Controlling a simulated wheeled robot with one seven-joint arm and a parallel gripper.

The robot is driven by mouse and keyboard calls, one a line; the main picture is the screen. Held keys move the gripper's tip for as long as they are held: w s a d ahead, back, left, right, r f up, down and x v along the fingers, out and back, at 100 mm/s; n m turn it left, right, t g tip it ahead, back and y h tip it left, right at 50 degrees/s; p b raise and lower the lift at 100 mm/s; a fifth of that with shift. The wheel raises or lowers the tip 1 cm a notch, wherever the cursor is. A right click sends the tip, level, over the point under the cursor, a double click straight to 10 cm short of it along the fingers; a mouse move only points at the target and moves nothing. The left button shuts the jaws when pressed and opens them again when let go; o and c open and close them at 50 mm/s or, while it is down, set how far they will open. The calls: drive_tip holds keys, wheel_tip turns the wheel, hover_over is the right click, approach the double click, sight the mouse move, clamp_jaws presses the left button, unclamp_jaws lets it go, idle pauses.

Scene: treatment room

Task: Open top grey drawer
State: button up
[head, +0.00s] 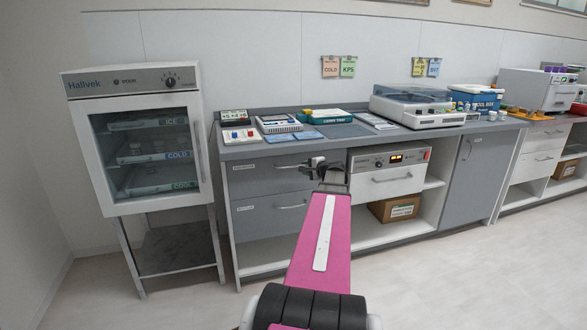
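The top grey drawer (258,182) is in the left part of the grey bench in the head view. Its front looks flush with the bench, and a small label sits at its upper left. Its bar handle (288,166) is at the upper right of the front, partly hidden near my gripper. My gripper (316,162) is at the end of my pink arm, in front of the drawer's right end and close to the handle. I cannot tell whether its fingers touch the handle or whether they are open or shut.
A lower grey drawer (262,220) with its own handle is below. A white front unit (385,182) and a cardboard box (396,208) are right of my arm. A glass-door cabinet (146,150) stands on the left. The floor before the bench is clear.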

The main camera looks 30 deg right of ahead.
drive_tip(key=x, duration=0.8)
drive_tip(key=shift+w+f, duration=0.1)
drive_tip(key=shift+w, duration=0.2)
clamp_jaws()
